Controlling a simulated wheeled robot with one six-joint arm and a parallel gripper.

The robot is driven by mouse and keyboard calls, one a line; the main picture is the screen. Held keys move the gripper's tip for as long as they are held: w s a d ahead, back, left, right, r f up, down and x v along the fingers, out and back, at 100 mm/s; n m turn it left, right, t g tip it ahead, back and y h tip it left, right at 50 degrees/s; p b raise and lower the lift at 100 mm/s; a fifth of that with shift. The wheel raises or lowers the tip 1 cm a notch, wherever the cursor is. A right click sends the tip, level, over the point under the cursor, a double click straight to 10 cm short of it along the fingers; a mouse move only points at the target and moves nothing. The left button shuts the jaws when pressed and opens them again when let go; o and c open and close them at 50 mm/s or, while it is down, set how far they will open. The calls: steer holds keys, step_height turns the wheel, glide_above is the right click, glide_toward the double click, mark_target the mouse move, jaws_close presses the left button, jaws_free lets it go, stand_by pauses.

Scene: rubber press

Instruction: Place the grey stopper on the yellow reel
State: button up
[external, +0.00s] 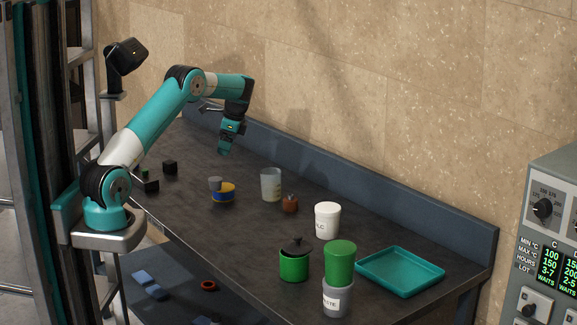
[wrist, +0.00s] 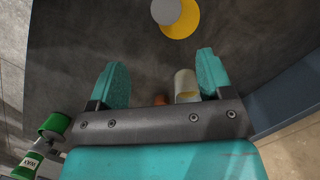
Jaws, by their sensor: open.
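The grey stopper (external: 215,183) sits at the left edge of the yellow reel (external: 228,188), overlapping its top; it looks as if it rests there off centre. A blue part shows beneath the yellow top. In the wrist view the grey stopper (wrist: 165,10) overlaps the upper left of the yellow disc (wrist: 182,26), and both are near the top edge, the stopper partly cut off. My gripper (external: 224,151) is open and empty, raised above the bench behind the reel. Its two teal fingers are spread apart in the wrist view (wrist: 162,62), with nothing between their tips.
A clear beaker (external: 271,185) and brown weight (external: 290,204) stand right of the reel. Farther right are a white tub (external: 327,220), green pot (external: 294,265), green cup (external: 340,263) on a grey one and teal tray (external: 400,285). Black blocks (external: 170,168) lie left.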

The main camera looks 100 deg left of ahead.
steer(key=w+d+r+n+y, duration=0.1)
steer(key=w+d+r, duration=0.1)
steer(key=d+r, duration=0.35)
steer(key=w+d+r+n+y, duration=0.1)
steer(key=w+d+r, duration=0.15)
steer(key=d, duration=0.55)
steer(key=w+d+r+n, duration=0.1)
steer(key=w+d+r, duration=0.2)
steer(key=d, duration=0.4)
steer(key=s+d+n+t+y, duration=0.1)
steer(key=s+d, duration=0.3)
steer(key=d, duration=0.5)
steer(key=s+d+f+n+t+y, duration=0.1)
steer(key=s+d+n+t, duration=0.1)
steer(key=s+d, duration=0.3)
steer(key=d, duration=0.4)
steer(key=shift+s+d, duration=0.2)
steer(key=shift+o, duration=0.4)
steer(key=shift+n, duration=0.3)
